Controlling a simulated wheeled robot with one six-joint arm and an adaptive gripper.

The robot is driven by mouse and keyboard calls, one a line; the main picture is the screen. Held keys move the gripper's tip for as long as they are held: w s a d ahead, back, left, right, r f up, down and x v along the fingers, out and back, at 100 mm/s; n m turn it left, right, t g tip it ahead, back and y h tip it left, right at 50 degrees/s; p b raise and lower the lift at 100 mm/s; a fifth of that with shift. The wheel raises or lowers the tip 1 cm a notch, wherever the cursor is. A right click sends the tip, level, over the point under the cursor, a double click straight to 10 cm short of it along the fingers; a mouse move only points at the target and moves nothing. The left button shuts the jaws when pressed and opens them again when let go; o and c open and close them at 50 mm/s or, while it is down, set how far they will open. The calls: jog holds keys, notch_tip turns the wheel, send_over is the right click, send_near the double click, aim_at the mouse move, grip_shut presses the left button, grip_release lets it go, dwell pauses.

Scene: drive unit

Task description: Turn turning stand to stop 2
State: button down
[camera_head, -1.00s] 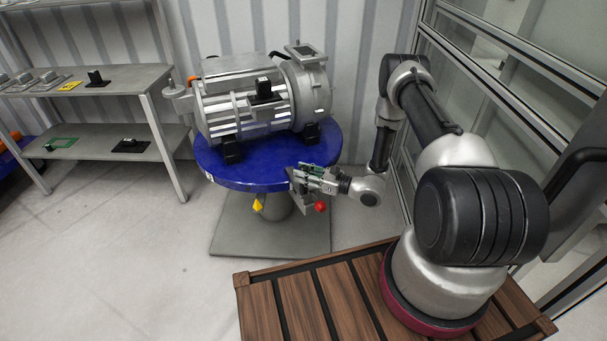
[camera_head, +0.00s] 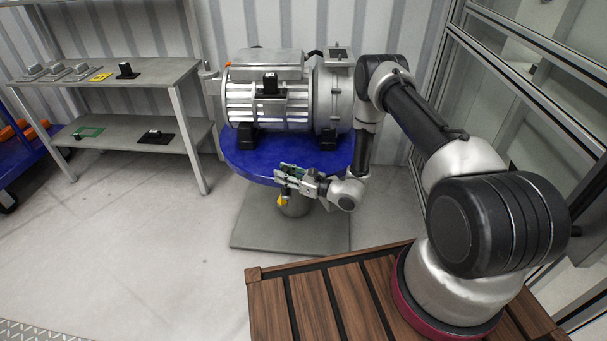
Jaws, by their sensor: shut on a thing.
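The turning stand has a round blue top (camera_head: 245,165) on a short column above a grey square floor plate (camera_head: 250,230). A large grey finned motor (camera_head: 270,100) sits on it on black feet, lying nearly level across the picture. My gripper (camera_head: 288,175) is at the near rim of the blue top, reaching in from the right, and is shut on the stand's edge. The exact gripped part is hidden by the fingers. A yellow marker (camera_head: 281,200) shows just below the gripper. I cannot read any stop number.
A grey shelf bench (camera_head: 150,80) with small parts stands to the left. A blue cart (camera_head: 20,150) with orange items is at the far left. A glazed metal frame (camera_head: 530,85) is close on the right. The floor at front left is clear.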

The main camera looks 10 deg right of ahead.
jog(key=a, duration=0.3)
jog(key=shift+w, duration=0.35)
jog(key=c, duration=1.1)
grip_release()
jog(key=shift+c, duration=0.2)
jog(key=v, duration=1.2)
